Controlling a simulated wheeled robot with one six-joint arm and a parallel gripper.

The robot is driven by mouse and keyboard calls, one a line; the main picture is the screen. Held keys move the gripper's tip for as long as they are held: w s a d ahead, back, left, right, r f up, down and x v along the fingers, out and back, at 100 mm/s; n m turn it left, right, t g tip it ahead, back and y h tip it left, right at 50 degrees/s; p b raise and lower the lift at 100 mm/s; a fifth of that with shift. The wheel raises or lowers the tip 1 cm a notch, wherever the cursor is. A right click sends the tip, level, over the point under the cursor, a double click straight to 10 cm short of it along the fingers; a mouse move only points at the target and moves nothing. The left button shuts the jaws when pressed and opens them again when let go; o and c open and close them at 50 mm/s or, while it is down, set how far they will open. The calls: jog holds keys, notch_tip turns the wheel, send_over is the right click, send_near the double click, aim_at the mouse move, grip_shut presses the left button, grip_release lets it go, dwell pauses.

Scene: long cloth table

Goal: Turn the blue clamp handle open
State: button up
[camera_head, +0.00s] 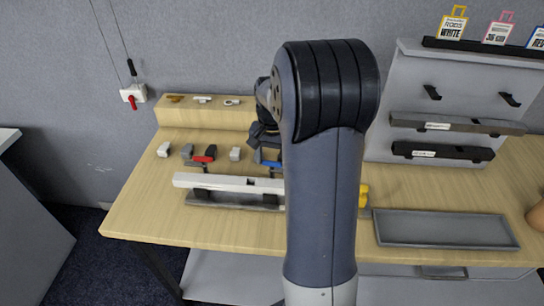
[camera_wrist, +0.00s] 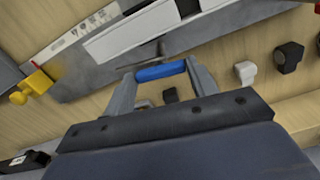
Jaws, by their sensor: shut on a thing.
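The blue clamp handle (camera_wrist: 161,71) spans the gap between the two fingers of my gripper (camera_wrist: 160,72) in the wrist view. My gripper is shut on it, with a finger at each end. In the head view a small part of the blue handle (camera_head: 270,162) shows just left of my arm, below my dark gripper (camera_head: 264,140). The handle is beside a white bar (camera_head: 222,182) set on a grey fixture. My arm hides the right part of the bar and most of the handle.
A red handle (camera_head: 204,157) and several grey and black blocks stand behind the bar, left of my gripper. A yellow part (camera_head: 363,195) shows right of my arm. A grey tray (camera_head: 446,229) and a rack with dark bars (camera_head: 443,151) are at right.

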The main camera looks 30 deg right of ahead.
aim_at(272, 162)
jog(key=shift+n, duration=0.7)
jog(key=o, duration=1)
notch_tip(272, 162, up, 11)
jog(key=shift+f, duration=0.1)
jog(key=shift+f, duration=0.1)
